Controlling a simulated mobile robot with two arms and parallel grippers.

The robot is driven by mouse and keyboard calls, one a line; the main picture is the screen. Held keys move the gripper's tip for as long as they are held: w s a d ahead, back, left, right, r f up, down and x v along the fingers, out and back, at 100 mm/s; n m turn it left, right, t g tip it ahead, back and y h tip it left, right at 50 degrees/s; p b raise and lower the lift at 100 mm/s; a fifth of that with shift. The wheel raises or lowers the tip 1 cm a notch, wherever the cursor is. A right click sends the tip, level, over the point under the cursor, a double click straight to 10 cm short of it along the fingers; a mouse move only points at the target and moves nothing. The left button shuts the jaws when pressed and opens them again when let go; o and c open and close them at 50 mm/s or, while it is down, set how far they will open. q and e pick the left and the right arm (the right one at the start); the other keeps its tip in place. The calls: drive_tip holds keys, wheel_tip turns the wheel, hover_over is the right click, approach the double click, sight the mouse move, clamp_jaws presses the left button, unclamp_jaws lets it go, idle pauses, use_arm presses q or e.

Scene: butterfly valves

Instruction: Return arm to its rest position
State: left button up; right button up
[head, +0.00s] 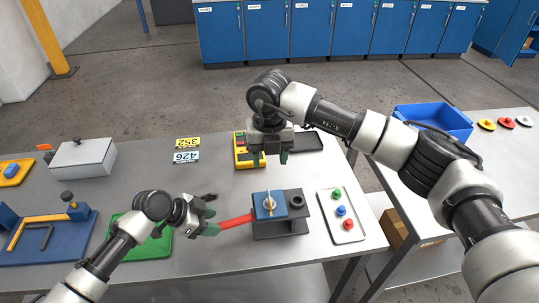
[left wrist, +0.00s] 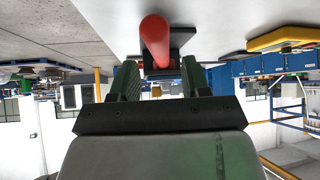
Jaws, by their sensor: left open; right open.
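The butterfly valve is a grey block with a blue top plate (head: 270,205), and its red lever (head: 237,221) points left. My left gripper (head: 212,213) is open and empty at the lever's free end. In the left wrist view the red lever (left wrist: 156,38) shows in front of the open fingers (left wrist: 160,82), not clasped; I cannot tell whether it touches them. My right gripper (head: 268,160) is open and empty above the table, behind the valve and near the yellow device (head: 242,153).
A tray with coloured knobs (head: 341,228) lies right of the valve. A green mat (head: 153,248), a grey box (head: 83,157) and number plates (head: 186,156) lie left. A side table holds a blue bin (head: 434,120). A gap separates the tables.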

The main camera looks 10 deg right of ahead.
use_arm(q)
drive_tip(key=shift+r+p, duration=1.15)
drive_tip(key=shift+r, duration=0.7)
drive_tip(key=shift+f, duration=0.1)
